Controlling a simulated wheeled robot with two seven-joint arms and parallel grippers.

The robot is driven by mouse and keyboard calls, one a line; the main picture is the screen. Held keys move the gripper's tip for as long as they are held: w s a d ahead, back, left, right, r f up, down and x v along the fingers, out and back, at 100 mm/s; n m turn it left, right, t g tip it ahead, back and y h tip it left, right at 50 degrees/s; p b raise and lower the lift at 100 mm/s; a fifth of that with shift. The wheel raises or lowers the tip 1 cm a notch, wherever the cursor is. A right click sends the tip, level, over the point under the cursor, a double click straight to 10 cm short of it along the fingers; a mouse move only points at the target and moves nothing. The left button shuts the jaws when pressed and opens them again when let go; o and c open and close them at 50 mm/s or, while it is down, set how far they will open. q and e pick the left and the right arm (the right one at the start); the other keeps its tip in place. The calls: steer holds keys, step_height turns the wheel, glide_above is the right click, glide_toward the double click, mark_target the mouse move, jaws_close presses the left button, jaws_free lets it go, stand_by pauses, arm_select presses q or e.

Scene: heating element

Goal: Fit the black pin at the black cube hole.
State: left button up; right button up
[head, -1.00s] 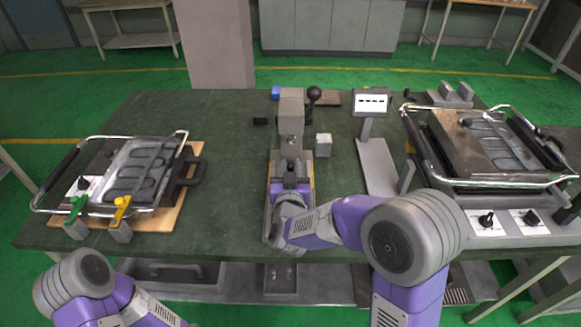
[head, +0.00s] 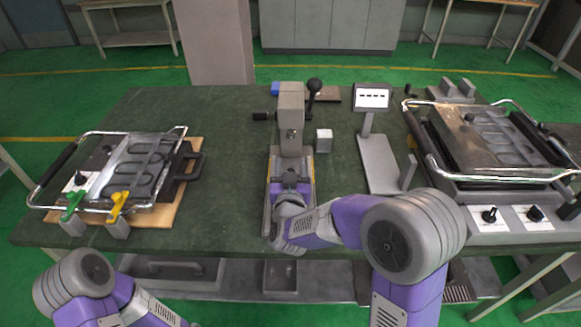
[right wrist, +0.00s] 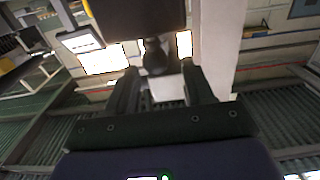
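A grey upright fixture (head: 291,122) stands mid-table with a black ball-topped lever (head: 314,86) and a short black pin-like piece (head: 264,115) at its left side. I cannot make out a black cube with a hole for certain. My right gripper (head: 290,172) is just in front of the fixture, partly hidden by its own wrist. In the right wrist view its two dark fingers (right wrist: 163,90) are apart, with nothing visibly clamped between them. A dark block (right wrist: 138,18) with a rounded dark knob (right wrist: 155,57) shows beyond them. My left gripper is outside the head view.
A small grey cube (head: 324,140) sits right of the fixture. A display stand (head: 371,97) and a contact grill (head: 480,150) are further right.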

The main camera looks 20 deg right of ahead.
steer(key=shift+f, duration=0.1)
steer(key=p+v, duration=0.1)
steer(key=v, duration=0.6)
steer(key=shift+s, duration=0.3)
steer(key=shift+a, duration=0.1)
